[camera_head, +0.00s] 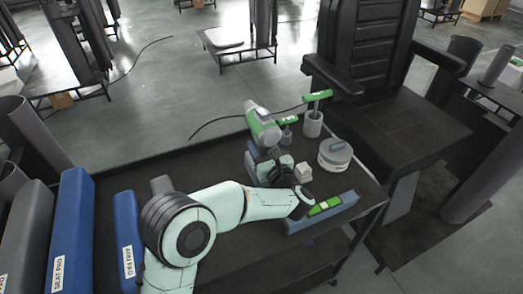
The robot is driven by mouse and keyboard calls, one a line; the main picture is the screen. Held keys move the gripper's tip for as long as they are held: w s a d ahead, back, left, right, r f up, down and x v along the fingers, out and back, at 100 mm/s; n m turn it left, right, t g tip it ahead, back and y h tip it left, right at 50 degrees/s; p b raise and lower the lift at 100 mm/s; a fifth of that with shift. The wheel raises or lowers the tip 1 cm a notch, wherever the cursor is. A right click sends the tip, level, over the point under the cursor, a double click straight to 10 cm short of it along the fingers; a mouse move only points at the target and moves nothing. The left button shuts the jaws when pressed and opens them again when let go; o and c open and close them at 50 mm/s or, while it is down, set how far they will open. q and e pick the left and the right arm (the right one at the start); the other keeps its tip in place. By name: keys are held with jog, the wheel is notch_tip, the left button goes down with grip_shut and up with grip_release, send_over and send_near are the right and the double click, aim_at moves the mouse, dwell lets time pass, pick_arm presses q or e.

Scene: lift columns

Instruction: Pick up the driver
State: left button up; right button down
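The driver (264,127), a green and grey power tool, is at the far side of the dark table, its body angled up above a blue holder (250,158). My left arm reaches in from the lower left and folds back, so its gripper (262,152) is just below the driver's body, at about its grip. The driver's lower part and the fingertips are largely hidden by dark gripper parts and the wrist. I cannot tell whether the fingers are closed on the driver. My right gripper is not in view.
Green-handled tools stand in grey cups (312,124) beside the driver. A round grey container (335,154), a small pale block (303,173) and a blue tray (340,209) with a green item lie right. Blue pads (128,240) stand left. A black chair (385,120) is beyond the table.

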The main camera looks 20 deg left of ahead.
pick_arm(q)
jog(key=c, duration=0.5)
jog(key=shift+r, duration=0.15)
jog(key=shift+r, duration=0.1)
